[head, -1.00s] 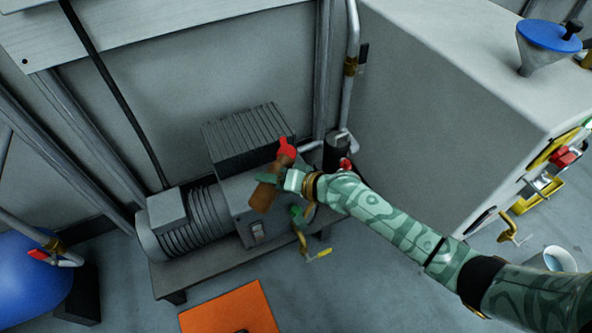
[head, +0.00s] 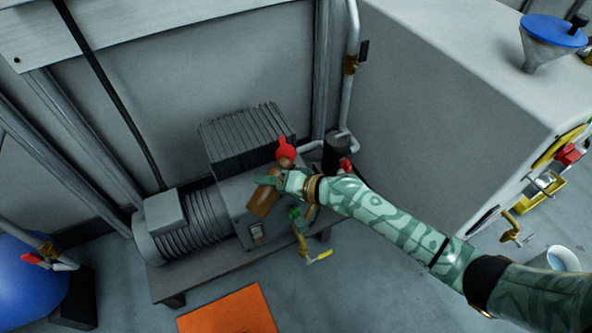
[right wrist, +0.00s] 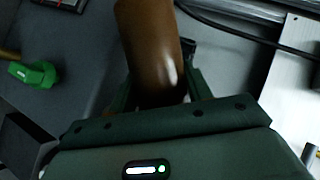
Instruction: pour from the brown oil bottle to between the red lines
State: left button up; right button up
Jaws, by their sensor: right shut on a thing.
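My right gripper (head: 272,182) is shut around the bottle's middle. A small sight window (head: 256,231) shows on the machine's front face, below the bottle; red lines on it are too small to make out. Whether any oil flows cannot be told. My left gripper is not in view.
The pump machine (head: 190,225) stands on a low grey bench (head: 215,277). A green knob (right wrist: 35,74) and a yellow-handled valve (head: 318,256) sit near its front. An orange mat (head: 225,312) lies on the floor. A large grey cabinet (head: 430,110) rises at right.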

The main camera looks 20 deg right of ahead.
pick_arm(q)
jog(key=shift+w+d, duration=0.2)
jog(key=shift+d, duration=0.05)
pick_arm(e)
jog(key=shift+f, duration=0.15)
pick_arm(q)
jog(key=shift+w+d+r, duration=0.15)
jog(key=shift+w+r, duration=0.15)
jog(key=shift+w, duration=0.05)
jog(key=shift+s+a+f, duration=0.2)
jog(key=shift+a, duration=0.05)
pick_arm(e)
jog(key=shift+r+m, duration=0.25)
jog(key=shift+m, duration=0.05)
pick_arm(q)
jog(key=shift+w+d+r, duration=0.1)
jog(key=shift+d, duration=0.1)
pick_arm(e)
jog(key=shift+a+r+m+y, duration=0.1)
jog(key=shift+r+m+y, duration=0.15)
jog(key=shift+y, duration=0.25)
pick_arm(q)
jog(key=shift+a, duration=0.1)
pick_arm(e)
jog(key=shift+r+m, duration=0.15)
jog(key=shift+m, duration=0.1)
dwell(0.8)
dwell(0.4)
